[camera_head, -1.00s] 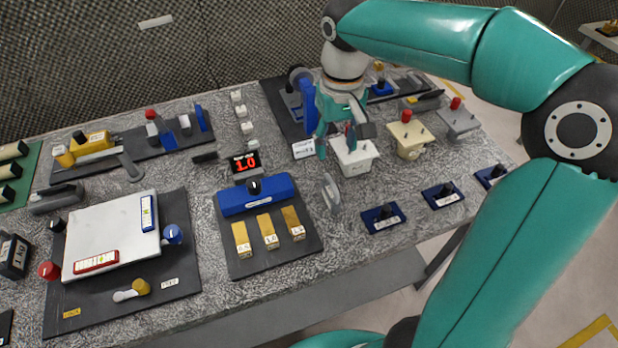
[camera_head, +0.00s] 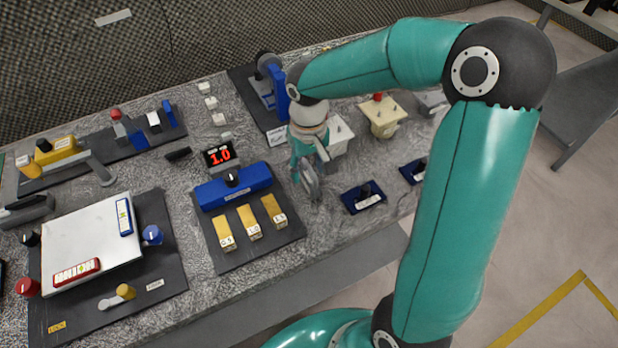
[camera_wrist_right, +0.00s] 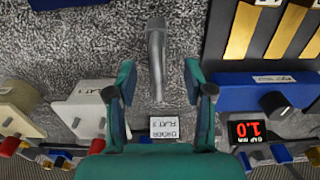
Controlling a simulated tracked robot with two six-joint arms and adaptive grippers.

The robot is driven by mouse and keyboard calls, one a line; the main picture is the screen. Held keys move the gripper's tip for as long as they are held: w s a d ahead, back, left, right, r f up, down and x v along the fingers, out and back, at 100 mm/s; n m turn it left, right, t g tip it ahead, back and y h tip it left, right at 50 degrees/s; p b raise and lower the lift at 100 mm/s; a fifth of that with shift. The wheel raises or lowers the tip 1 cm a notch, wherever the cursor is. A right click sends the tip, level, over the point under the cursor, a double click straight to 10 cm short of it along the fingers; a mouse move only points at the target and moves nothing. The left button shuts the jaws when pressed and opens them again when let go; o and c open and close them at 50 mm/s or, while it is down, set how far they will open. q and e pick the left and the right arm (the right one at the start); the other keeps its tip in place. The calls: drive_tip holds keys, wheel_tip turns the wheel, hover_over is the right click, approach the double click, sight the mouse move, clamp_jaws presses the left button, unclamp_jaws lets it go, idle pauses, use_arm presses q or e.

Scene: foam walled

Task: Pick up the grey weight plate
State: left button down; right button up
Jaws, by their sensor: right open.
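The grey weight plate (camera_head: 313,188) stands on edge on the speckled table, right of the board with the yellow blocks. In the head view my right gripper (camera_head: 304,166) is just above it and hides part of it. The wrist view shows the plate (camera_wrist_right: 156,60) nearly edge-on as a narrow grey strip. My right gripper (camera_wrist_right: 158,76) is open there, with one finger on each side of the strip's line and gaps on both sides. I cannot tell how deep the plate sits between the fingers. My left gripper is not in view.
The blue block (camera_head: 233,188) with a black knob and the red "1.0" display (camera_head: 219,155) are to the left. A blue-based knob (camera_head: 364,197) stands to the right. A cream box (camera_head: 383,116) is behind. A small white label (camera_wrist_right: 164,127) lies near the plate.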

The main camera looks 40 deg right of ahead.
sight(309, 170)
drive_tip(key=shift+d+f, duration=0.1)
drive_tip(key=shift+f, duration=1.75)
clamp_jaws()
